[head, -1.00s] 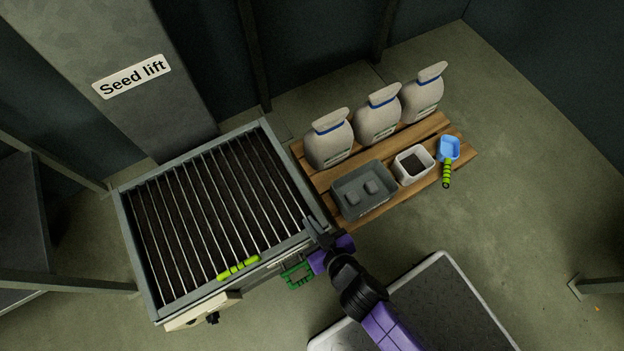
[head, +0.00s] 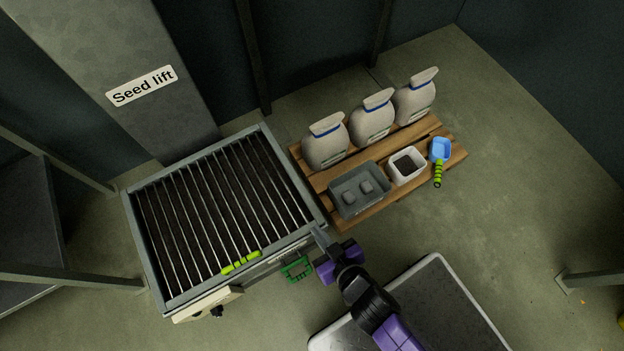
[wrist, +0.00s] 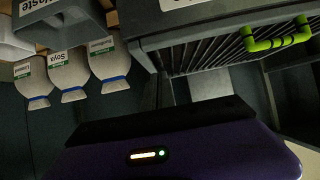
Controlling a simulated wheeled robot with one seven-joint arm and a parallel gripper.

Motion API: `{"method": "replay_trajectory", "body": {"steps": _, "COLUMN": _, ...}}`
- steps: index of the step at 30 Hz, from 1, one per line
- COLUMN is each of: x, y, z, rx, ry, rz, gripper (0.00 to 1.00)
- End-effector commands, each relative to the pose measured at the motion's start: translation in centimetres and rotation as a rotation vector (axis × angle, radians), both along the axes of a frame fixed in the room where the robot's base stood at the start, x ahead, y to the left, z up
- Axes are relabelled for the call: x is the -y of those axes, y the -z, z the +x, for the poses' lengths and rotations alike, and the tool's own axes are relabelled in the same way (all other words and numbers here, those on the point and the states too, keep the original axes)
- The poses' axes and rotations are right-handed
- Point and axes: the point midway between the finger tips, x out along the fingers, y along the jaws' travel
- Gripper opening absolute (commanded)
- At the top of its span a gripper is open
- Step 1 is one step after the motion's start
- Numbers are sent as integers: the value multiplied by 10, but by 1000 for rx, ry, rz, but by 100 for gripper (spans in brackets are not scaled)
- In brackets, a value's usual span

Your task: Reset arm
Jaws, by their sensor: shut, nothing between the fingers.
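My gripper (head: 322,238), with its purple housing, is shut and empty in the head view. It is by the right front corner of the grated hopper (head: 158,262), close to its edge; I cannot tell if it touches. My arm reaches in from the lower right. In the wrist view my purple housing (wrist: 180,158) and a dark bar fill the bottom, and the fingertips are hidden. There the hopper (wrist: 205,24) is at the upper right, with its lime handle (wrist: 275,40).
A wooden pallet (head: 385,215) holds three sacks, a grey bin (head: 350,201), a white tub (head: 420,172) and a blue scoop (head: 440,150). A white-rimmed platform (head: 440,262) is at the lower right.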

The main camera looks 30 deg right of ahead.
Motion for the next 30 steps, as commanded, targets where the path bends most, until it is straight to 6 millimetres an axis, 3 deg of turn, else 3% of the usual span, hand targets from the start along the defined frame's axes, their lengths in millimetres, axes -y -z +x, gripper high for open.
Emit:
{"method": "replay_trajectory", "body": {"steps": 3, "x": -1, "y": -7, "z": -22, "rx": -2, "ry": 1, "rz": 2, "gripper": 0}}
{"method": "replay_trajectory", "body": {"steps": 9, "x": -2, "y": -12, "z": -42, "rx": 1, "ry": 0, "rz": 1, "gripper": 0}}
{"method": "replay_trajectory", "body": {"steps": 22, "x": -3, "y": -15, "z": -44, "rx": 12, "ry": -18, "rz": -19, "gripper": 0}}
{"method": "replay_trajectory", "body": {"steps": 26, "x": 7, "y": -50, "z": -29, "rx": 89, "ry": -9, "rz": -30, "gripper": 0}}
{"method": "replay_trajectory", "body": {"steps": 30, "x": 26, "y": -114, "z": -39, "rx": 190, "ry": 15, "rz": -29, "gripper": 0}}
